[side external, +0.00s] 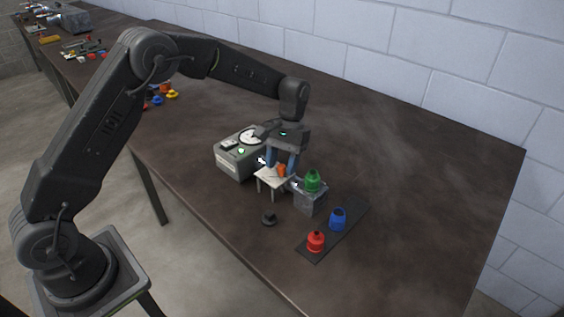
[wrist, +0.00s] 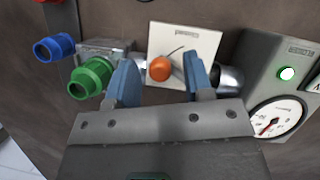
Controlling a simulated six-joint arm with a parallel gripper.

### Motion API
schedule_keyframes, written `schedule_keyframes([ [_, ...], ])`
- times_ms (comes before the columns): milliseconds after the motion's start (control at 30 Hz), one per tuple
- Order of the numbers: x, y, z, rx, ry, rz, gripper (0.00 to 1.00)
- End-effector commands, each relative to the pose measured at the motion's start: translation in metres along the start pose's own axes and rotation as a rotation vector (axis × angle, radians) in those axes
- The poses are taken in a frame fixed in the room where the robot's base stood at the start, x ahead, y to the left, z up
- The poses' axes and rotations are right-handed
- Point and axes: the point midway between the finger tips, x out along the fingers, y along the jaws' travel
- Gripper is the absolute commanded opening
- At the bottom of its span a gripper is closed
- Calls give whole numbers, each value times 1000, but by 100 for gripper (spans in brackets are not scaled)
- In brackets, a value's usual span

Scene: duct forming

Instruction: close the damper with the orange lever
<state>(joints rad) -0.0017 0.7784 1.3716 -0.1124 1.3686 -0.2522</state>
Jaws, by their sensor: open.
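The orange lever (wrist: 160,68) shows as a round orange knob in front of a white plate (wrist: 184,42) with a thin dark curved line on it. In the side view the lever (side external: 282,170) is a small orange spot above the white stand (side external: 268,178). A metal duct (wrist: 228,80) passes behind the plate; the damper inside is hidden. My gripper (wrist: 160,80) is open, with one blue finger on each side of the knob and a gap to each. In the side view my gripper (side external: 283,160) points down over the stand.
A grey box with a gauge (side external: 236,153) stands left of the stand. A metal block (side external: 311,197) with a green fitting (side external: 313,181) is at the right. Blue (side external: 338,218) and red (side external: 316,240) fittings sit on a dark strip. A black knob (side external: 269,218) lies in front. The table's right side is clear.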

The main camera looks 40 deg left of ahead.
Motion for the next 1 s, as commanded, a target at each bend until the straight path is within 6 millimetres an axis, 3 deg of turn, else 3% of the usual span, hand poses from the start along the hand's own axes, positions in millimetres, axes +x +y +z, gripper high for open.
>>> schedule_keyframes([
  [233,1,0,0,0,0,0,47],
  [733,0,0,0,0,0,0,0],
  [1000,0,-1,1,24,1,-10,0],
])
